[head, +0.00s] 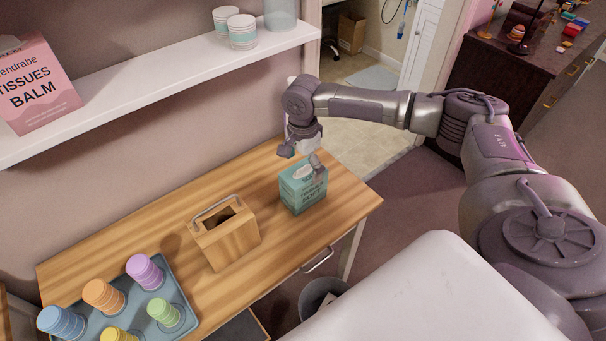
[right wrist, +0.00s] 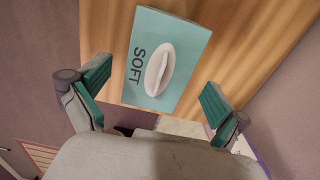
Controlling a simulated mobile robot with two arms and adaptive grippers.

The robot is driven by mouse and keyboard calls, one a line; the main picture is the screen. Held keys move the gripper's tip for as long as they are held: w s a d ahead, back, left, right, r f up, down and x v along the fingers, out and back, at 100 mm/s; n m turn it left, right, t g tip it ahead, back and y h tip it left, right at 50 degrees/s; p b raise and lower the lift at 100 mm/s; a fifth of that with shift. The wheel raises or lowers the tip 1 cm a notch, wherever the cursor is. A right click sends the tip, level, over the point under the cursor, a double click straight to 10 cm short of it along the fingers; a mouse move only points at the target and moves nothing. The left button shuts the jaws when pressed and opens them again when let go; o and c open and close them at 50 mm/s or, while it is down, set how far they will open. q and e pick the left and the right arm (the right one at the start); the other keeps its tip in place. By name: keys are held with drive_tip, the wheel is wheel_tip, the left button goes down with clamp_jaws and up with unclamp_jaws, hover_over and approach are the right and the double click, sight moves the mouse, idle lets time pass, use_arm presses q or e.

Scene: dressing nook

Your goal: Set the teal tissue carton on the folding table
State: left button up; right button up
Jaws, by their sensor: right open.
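The teal tissue carton (head: 304,190) stands upright near the right end of a wooden-topped table (head: 340,199) with a drawer handle. I cannot tell whether this is the folding table. My right gripper (head: 301,158) is just above the carton, pointing down, open and empty. In the right wrist view the carton (right wrist: 188,38), marked SOFT, with a white oval opening on top, lies ahead of the gripper (right wrist: 155,90), roughly between the spread fingers. I see no contact. My left gripper is not in view.
A wooden box with a handle (head: 228,244) stands left of the carton. A blue tray (head: 190,333) holds several coloured cup stacks. A white shelf (head: 150,90) above bears a pink tissue box (head: 38,85) and cups (head: 242,32). A grey bin (head: 318,296) stands below the table's front edge.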

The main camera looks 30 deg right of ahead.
wheel_tip(320, 180, up, 7)
drive_tip(key=shift+r, duration=0.1)
drive_tip(key=shift+d, duration=0.1)
idle(1.5)
